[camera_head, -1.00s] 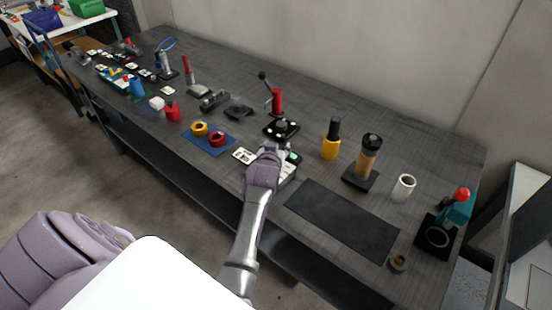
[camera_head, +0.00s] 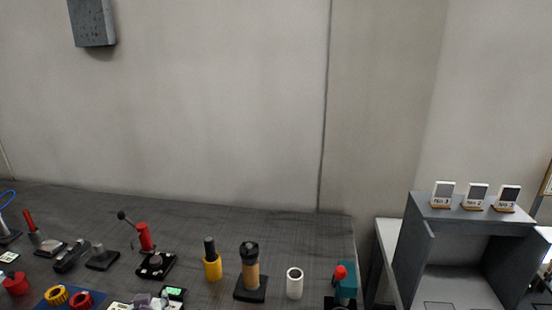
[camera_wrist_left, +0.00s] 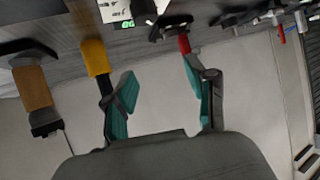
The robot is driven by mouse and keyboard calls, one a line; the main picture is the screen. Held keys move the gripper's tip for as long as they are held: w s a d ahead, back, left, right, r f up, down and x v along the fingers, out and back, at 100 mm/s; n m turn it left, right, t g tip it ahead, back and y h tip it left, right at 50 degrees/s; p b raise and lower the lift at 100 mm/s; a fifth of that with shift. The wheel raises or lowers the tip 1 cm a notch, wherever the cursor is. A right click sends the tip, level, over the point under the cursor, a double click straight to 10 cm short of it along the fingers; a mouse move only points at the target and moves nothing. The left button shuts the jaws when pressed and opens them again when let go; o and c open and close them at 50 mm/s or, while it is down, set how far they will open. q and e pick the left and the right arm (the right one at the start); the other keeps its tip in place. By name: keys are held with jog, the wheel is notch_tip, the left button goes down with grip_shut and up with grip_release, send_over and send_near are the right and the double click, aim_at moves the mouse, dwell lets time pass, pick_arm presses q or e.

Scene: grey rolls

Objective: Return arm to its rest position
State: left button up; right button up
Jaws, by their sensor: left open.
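My left arm shows only as a small purple-grey part at the bottom edge of the head view, by the table's front items. In the left wrist view my left gripper (camera_wrist_left: 158,84) has its two teal fingers spread wide apart, with nothing between them but the pale wall. That view looks upside down, with the table along the top. My right gripper is in neither view.
The dark table (camera_head: 200,215) holds a yellow bottle-like tool (camera_head: 212,266), a brown cylinder (camera_head: 251,276) on a dark base, a white roll (camera_head: 294,284), a teal press (camera_head: 346,286) and a red lever device (camera_head: 145,236). A grey open cabinet (camera_head: 408,250) stands right.

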pick_arm(q)
jog(key=s+d+f+m+g+h, duration=0.25)
jog(key=s+d, duration=0.25)
jog(key=s, duration=0.6)
jog(key=s+d+f+m+g+h, duration=0.1)
jog(key=s+d+m+g, duration=0.3)
jog(key=s, duration=0.6)
jog(key=s+d+f+n+g+h, duration=0.1)
jog(key=s+d+f+h, duration=0.1)
jog(key=s+d, duration=0.7)
notch_tip(320, 180, down, 26)
jog(key=s+a+g, duration=0.2)
jog(key=s, duration=0.1)
jog(key=s+a+f, duration=0.3)
jog(key=s+f, duration=1.3)
jog(key=shift+s+a+m+g+y, duration=0.2)
jog(key=shift+m+g+y, duration=0.15)
jog(key=shift+m+g, duration=0.1)
